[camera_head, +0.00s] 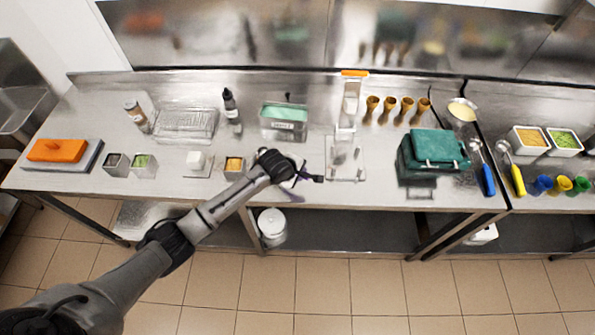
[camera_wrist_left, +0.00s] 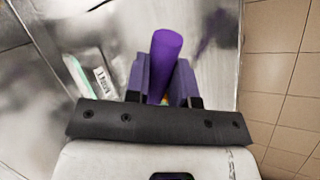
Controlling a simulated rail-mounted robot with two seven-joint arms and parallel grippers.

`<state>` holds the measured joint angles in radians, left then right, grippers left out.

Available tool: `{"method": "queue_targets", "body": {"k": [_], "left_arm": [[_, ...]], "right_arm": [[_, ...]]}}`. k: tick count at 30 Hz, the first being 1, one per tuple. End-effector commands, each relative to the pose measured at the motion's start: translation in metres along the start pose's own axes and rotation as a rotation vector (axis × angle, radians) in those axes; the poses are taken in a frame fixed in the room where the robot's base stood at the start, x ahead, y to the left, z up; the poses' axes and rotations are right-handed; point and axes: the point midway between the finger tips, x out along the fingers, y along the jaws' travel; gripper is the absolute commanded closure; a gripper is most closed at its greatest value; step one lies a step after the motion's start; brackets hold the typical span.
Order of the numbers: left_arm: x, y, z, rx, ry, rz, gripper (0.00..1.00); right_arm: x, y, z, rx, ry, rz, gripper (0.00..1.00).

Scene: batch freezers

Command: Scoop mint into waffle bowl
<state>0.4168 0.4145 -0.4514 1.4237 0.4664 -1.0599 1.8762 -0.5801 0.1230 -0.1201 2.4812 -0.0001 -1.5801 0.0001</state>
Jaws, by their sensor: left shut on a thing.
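My left gripper (camera_head: 312,178) is over the front edge of the counter, near the middle. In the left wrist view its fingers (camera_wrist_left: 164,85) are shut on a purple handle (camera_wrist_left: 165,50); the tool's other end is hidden. A clear tub with green contents and a label (camera_head: 284,122), possibly the mint, stands behind the gripper. A labelled container (camera_wrist_left: 98,75) also shows left of the fingers in the wrist view. I cannot make out a waffle bowl for certain; several brown cones (camera_head: 389,108) stand at the back right. My right gripper is not in view.
A green case (camera_head: 433,150) and blue and yellow handled scoops (camera_head: 486,178) are farther right. Small containers (camera_head: 145,167) line the left front. Some steel counter (camera_head: 275,80) is bare.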

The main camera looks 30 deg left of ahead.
Motion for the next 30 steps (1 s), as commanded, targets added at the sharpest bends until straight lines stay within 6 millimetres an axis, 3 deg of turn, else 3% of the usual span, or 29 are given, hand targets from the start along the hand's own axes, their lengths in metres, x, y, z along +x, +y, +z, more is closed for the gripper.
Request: {"method": "queue_targets", "body": {"k": [2,9,13,20,22,30], "left_arm": [[0.001,0.006,-0.001,-0.011,0.002,-0.093,1.00],[-0.003,0.014,0.002,-0.040,-0.002,-0.286,1.00],[0.001,0.016,0.002,-0.054,-0.004,-0.402,1.00],[0.007,0.018,0.001,-0.076,-0.004,-0.588,1.00],[-0.003,0.023,0.002,-0.075,-0.004,-0.592,1.00],[-0.013,0.029,0.003,-0.073,-0.003,-0.589,1.00]], "right_arm": [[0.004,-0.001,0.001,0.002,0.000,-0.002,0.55],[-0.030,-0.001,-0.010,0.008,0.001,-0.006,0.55],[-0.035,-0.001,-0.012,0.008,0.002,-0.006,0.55],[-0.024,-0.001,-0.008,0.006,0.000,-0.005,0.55],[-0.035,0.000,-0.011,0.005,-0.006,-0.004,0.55],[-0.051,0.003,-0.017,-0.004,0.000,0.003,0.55]]}}
